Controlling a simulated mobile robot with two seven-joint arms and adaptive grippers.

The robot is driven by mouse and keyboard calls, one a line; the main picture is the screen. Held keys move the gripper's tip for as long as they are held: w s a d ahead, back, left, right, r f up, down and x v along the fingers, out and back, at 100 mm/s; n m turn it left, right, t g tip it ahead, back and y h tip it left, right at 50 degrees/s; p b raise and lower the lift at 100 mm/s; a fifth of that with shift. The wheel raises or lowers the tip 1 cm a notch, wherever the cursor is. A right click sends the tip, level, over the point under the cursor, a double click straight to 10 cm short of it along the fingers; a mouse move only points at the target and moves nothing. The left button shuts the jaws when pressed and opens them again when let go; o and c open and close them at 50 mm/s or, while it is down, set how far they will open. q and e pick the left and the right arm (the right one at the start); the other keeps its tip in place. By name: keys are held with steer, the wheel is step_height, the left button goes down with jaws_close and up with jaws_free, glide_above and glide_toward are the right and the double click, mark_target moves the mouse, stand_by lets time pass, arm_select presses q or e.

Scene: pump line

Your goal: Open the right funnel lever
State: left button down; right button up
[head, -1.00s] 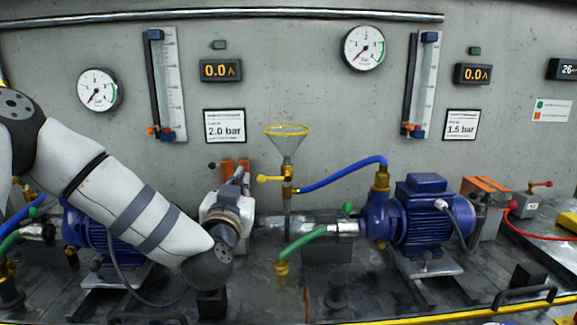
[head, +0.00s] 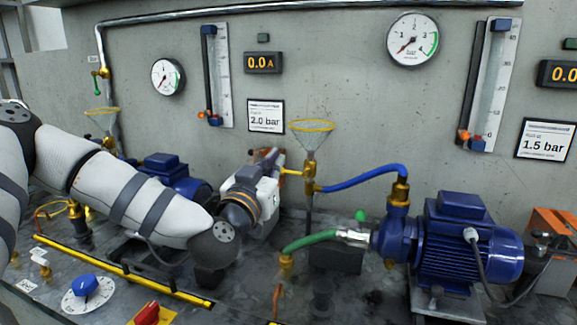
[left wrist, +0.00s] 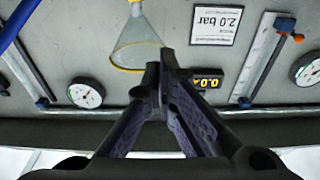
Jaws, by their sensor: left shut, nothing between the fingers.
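The right funnel (head: 312,137) is clear with a yellow rim and stands above a brass valve (head: 309,178). Its yellow lever (head: 291,172) points left from the valve, roughly level. My left gripper (head: 272,156) is shut and empty, just left of the lever; the lever's outer end meets or passes behind it, and I cannot tell whether they touch. In the left wrist view the dark fingers (left wrist: 160,66) are together, and the funnel (left wrist: 137,42) shows upside down beside them. The lever does not show clearly there. My right gripper is not in view.
A blue hose (head: 355,177) runs from the valve to the right blue pump (head: 455,240). A green hose (head: 308,241) lies below. Another funnel (head: 102,112) stands at far left. The grey wall (head: 350,90) is close behind. A blue knob (head: 86,286) is at front left.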

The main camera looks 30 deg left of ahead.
arm_select(q)
steer(key=b, duration=0.2)
glide_above(293, 172)
steer(key=s+f, duration=0.2)
steer(key=f, duration=0.1)
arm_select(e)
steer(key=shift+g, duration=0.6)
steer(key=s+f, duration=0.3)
arm_select(q)
steer(key=shift+w, duration=0.1)
